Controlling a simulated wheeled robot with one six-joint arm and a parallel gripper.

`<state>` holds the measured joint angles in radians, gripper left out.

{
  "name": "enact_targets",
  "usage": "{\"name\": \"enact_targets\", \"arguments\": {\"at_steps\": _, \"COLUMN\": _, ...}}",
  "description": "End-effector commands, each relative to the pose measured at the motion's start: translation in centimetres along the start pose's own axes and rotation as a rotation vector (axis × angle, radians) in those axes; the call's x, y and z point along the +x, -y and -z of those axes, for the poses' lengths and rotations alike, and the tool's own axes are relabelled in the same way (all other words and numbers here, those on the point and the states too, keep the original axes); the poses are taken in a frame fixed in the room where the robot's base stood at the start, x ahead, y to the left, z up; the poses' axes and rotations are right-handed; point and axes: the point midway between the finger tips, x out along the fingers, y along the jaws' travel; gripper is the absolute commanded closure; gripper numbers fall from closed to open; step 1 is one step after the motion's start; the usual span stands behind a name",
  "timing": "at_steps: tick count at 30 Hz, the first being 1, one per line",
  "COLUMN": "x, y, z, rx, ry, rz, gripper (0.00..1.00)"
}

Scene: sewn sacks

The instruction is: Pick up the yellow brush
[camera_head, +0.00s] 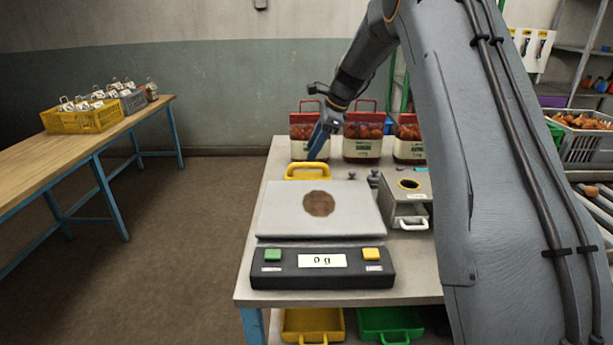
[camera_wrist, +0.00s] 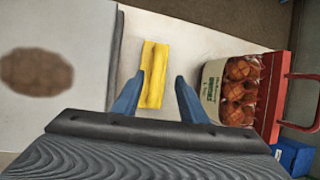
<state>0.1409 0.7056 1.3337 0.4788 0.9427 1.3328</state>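The yellow brush (camera_head: 308,171) lies on the table just behind the scale. In the wrist view the yellow brush (camera_wrist: 153,76) is a long yellow block lying lengthwise between my two blue fingers. My gripper (camera_head: 317,148) hangs above it, pointing down. The wrist view shows my gripper (camera_wrist: 161,77) open, with one finger on each side of the brush. A gap shows on the right side; the left finger appears close to the brush's edge. I cannot tell how high above it the fingertips are.
A scale (camera_head: 319,269) reading 0 g stands in front, with a brown round patch on its plate. Red-topped sacks (camera_head: 362,148) stand behind. A grey box (camera_head: 403,190) is to the right.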

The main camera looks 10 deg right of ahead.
Motion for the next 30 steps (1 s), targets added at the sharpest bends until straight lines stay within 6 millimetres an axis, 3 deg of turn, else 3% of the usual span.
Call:
{"name": "enact_targets", "arguments": {"at_steps": 13, "x": 5.2, "y": -0.5, "z": 0.4, "rx": 0.001, "ry": -0.001, "rz": 0.001, "gripper": 0.61}}
{"name": "enact_targets", "arguments": {"at_steps": 22, "x": 5.8, "y": -0.5, "z": 0.3, "rx": -0.001, "ry": 0.0, "rz": 0.001, "gripper": 0.61}}
{"name": "enact_targets", "arguments": {"at_steps": 29, "x": 5.8, "y": -0.6, "z": 0.3, "rx": -0.001, "ry": 0.0, "rz": 0.001, "gripper": 0.98}}
{"name": "enact_targets", "arguments": {"at_steps": 30, "x": 5.8, "y": -0.6, "z": 0.3, "rx": -0.001, "ry": -0.001, "rz": 0.001, "gripper": 1.0}}
